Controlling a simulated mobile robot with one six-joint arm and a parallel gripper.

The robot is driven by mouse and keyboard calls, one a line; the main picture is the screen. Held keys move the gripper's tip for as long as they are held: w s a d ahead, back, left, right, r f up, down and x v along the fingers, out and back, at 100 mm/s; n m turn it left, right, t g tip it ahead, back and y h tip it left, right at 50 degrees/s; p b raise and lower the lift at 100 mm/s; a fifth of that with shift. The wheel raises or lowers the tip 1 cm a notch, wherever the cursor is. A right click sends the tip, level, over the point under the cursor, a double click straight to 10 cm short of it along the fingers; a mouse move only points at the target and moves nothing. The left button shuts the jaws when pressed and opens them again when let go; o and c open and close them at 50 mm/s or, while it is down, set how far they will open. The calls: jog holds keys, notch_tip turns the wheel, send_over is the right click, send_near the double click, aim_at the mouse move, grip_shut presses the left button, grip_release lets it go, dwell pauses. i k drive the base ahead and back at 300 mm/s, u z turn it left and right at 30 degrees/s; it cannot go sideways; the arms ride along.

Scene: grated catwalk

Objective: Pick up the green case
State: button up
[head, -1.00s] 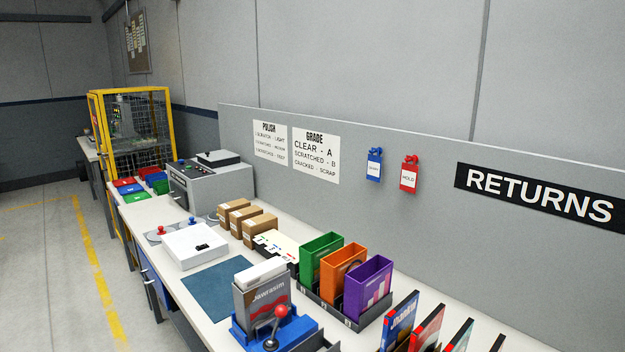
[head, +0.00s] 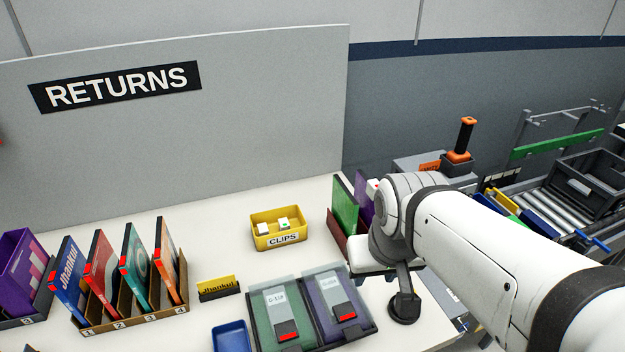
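A green case (head: 344,208) stands upright beside a purple case (head: 363,195) in a reddish-brown holder (head: 347,246) at the right of the white bench. Another green, clear-topped case (head: 277,318) lies flat in a dark tray (head: 313,342) at front centre, left of a purple one (head: 342,308). A teal-green case (head: 135,262) leans in the numbered rack. My gripper (head: 385,287) hangs over the bench's right side, close to the upright green case and right of the dark tray. Its fingers are seen too obliquely to tell the opening. I see nothing held.
A yellow CLIPS bin (head: 280,231) stands behind the dark tray. A cardboard rack (head: 138,320) holds several cases at left. A blue tray (head: 230,338) and a yellow-black card (head: 218,288) lie between. A conveyor with a grey crate (head: 588,188) is at right.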

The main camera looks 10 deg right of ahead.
aim_at(345, 207)
jog(key=u, duration=1)
jog(key=k, duration=1.7)
jog(key=z, duration=0.55)
jog(key=i, duration=1.65)
jog(key=z, duration=0.05)
